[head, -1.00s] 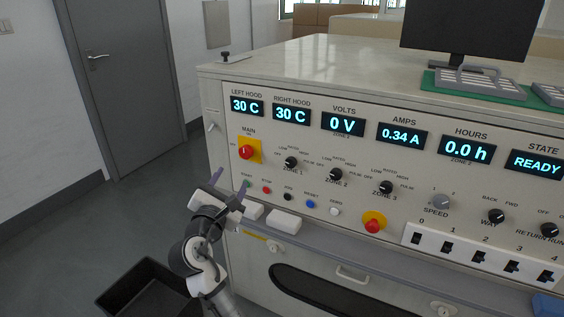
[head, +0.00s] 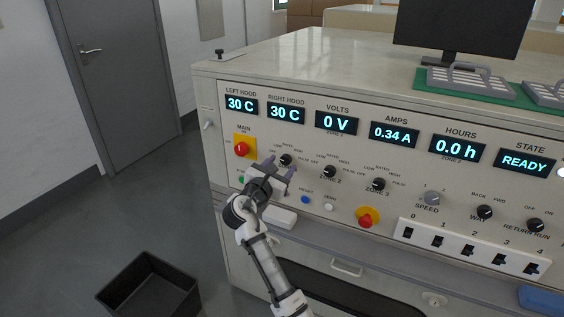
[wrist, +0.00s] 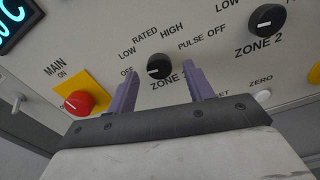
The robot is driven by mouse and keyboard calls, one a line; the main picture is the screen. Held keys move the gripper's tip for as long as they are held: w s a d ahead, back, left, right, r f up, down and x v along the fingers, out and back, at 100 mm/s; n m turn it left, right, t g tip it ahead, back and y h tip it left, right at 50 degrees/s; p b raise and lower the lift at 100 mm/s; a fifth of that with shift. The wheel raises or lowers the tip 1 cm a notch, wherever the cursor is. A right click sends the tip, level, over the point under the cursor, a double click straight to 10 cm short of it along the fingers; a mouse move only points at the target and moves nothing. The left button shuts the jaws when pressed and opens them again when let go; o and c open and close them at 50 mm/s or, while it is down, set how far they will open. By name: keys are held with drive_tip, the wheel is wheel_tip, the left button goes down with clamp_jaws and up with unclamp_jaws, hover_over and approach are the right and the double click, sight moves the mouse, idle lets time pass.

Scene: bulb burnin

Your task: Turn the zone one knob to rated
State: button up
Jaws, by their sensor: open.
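The zone one knob (head: 286,160) is a round black knob with a pale pointer line on the light panel. In the wrist view the zone one knob (wrist: 159,66) sits beyond and between my two fingers, with OFF, LOW, RATED, HIGH and PULSE OFF lettered around it. Its pointer seems to lie toward the left, near OFF or LOW; the exact mark is hard to tell. My gripper (head: 279,168) is open, its purple fingers (wrist: 158,92) on either side of the knob's lower edge. I cannot tell whether they touch the panel.
The red main switch (wrist: 79,103) on its yellow plate is close on the left. The zone two knob (wrist: 266,20) is to the right. Push buttons such as the blue one (head: 305,199) sit below. A black bin (head: 148,287) stands on the floor.

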drive_tip(key=shift+x, duration=0.85)
drive_tip(key=shift+c, duration=0.4)
drive_tip(key=c, duration=0.9)
